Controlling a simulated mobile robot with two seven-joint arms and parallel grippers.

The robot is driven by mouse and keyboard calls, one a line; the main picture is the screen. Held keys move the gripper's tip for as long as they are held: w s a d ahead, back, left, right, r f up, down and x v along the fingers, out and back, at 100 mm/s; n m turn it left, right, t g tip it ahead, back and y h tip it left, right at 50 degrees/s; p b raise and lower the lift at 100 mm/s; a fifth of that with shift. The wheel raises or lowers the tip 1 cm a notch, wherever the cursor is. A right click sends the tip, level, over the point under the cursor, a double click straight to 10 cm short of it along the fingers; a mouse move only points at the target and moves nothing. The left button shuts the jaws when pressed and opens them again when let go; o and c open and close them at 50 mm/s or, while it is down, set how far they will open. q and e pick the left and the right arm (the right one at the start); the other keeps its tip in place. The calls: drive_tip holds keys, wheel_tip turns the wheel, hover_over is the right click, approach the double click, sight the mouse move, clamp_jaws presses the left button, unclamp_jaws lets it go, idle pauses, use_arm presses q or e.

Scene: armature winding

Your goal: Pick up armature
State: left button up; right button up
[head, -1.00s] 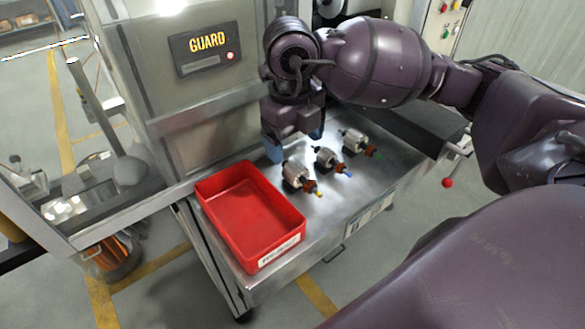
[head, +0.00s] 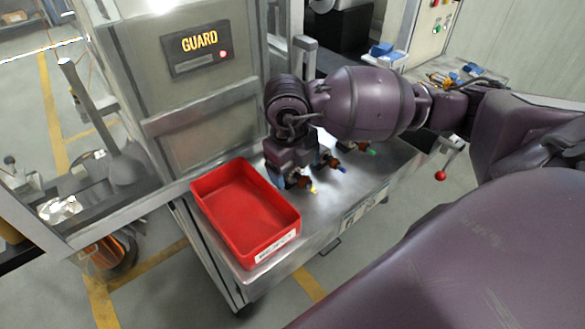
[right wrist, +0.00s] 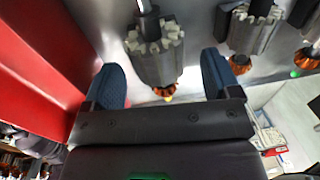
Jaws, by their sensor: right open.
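Three armatures lie in a row on the metal table. The nearest has a yellow tip (head: 304,184) and is partly hidden by my right gripper (head: 287,180). The middle one has a blue tip (head: 333,164), and the farthest has a green tip (head: 363,149). In the right wrist view, the yellow-tipped armature (right wrist: 157,55) shows between the two blue fingers of my open right gripper (right wrist: 161,82). The fingers stand apart on either side of it; I cannot tell whether either touches it. My left gripper is not in view.
A red tray (head: 225,241) sits on the table (head: 325,212) just left of the armatures. Its red wall (right wrist: 40,70) is close to the left finger in the wrist view. A guard panel (head: 200,45) stands behind. The table's front right is clear.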

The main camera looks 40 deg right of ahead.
drive_tip(key=shift+f, duration=0.5)
drive_tip(key=c, duration=1.2)
drive_tip(key=shift+r, duration=0.1)
